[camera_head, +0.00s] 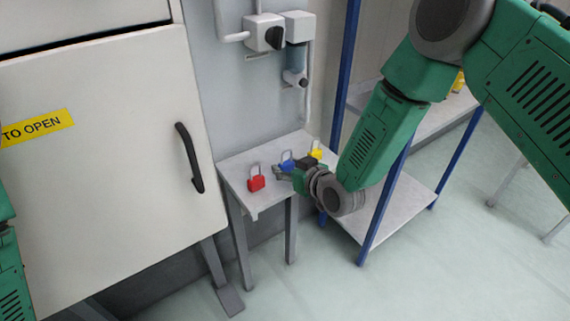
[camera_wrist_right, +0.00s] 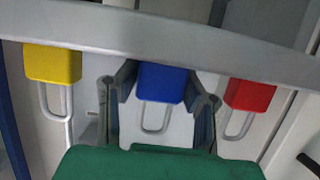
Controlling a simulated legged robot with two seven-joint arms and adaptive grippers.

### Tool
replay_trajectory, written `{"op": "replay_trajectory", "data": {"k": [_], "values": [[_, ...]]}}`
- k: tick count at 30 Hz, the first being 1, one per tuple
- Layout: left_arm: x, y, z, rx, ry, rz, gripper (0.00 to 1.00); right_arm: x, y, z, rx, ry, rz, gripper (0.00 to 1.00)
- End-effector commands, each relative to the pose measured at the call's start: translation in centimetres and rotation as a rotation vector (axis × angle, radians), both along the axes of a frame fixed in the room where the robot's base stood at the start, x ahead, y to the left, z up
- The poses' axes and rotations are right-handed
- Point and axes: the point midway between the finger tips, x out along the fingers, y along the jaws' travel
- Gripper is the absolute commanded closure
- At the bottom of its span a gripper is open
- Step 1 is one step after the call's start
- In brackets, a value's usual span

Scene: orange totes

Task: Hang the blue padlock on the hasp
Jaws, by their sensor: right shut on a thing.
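The blue padlock (camera_head: 287,165) is at the small grey table, between a red and a yellow padlock, with its shackle pointing up. My right gripper (camera_head: 281,171) reaches it from the right. In the right wrist view the blue body (camera_wrist_right: 162,83) sits between the two fingers of my right gripper (camera_wrist_right: 160,90), which are shut on it. The shackle shows below the body in that view. I cannot tell whether the padlock still touches the tabletop. I cannot make out the hasp for certain. My left gripper is not in view; only part of my left arm shows at the left edge.
The red padlock (camera_head: 256,183) and yellow padlock (camera_head: 316,153) stand close on either side on the table (camera_head: 236,168). A wall switch box (camera_head: 264,32) with a black knob is above. A cabinet door (camera_head: 110,170) is left; a blue-post shelf (camera_head: 385,205) is right.

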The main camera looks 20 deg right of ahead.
Motion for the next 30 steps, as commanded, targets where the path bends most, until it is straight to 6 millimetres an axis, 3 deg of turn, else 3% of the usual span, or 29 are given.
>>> {"op": "replay_trajectory", "data": {"k": [21,30], "values": [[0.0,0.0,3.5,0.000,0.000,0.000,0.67,0.0,0.1,4.6,-0.002,-0.001,0.001,0.91],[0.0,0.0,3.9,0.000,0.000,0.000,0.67,-1.0,-0.2,4.7,-0.002,0.002,-0.001,0.91]]}}
